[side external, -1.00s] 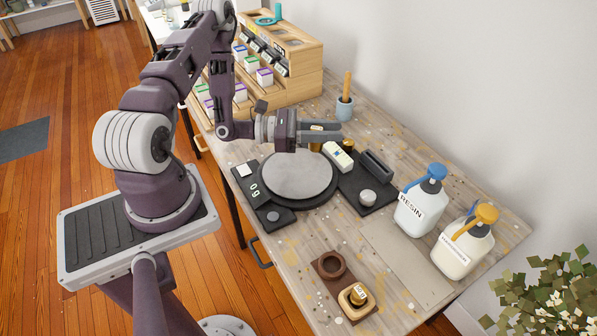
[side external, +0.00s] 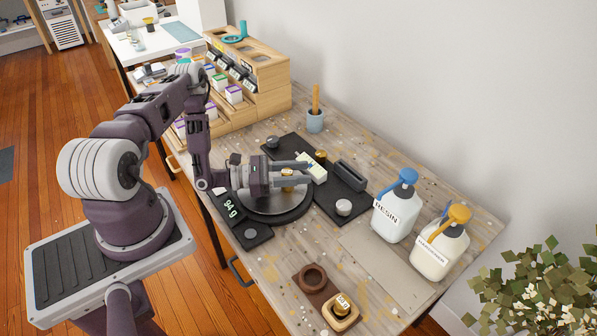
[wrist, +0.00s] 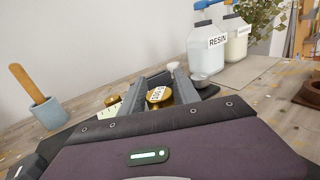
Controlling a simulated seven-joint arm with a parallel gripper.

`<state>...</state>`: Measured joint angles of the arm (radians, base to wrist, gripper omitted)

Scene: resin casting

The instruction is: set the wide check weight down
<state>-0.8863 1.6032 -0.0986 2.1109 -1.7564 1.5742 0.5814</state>
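The wide check weight (side external: 287,174), brass with a pale label, is between my gripper's fingers over the round pan of the scale (side external: 275,205). The wrist view also shows the weight (wrist: 158,96), upright, with a finger on each side. My gripper (side external: 298,170) reaches in low and level over the pan and looks shut on the weight; small gaps at the fingers are hard to judge. The scale display (side external: 230,208) reads 94 g. The weight's base and its contact with the pan are hidden by the fingers.
Behind the pan, a dark mat carries a second brass weight (side external: 320,156), a white labelled block (side external: 312,167), a dark slotted block (side external: 350,176) and a silver knob (side external: 343,207). Resin (side external: 396,208) and hardener (side external: 441,245) bottles stand right. A brown holder (side external: 318,294) lies in front.

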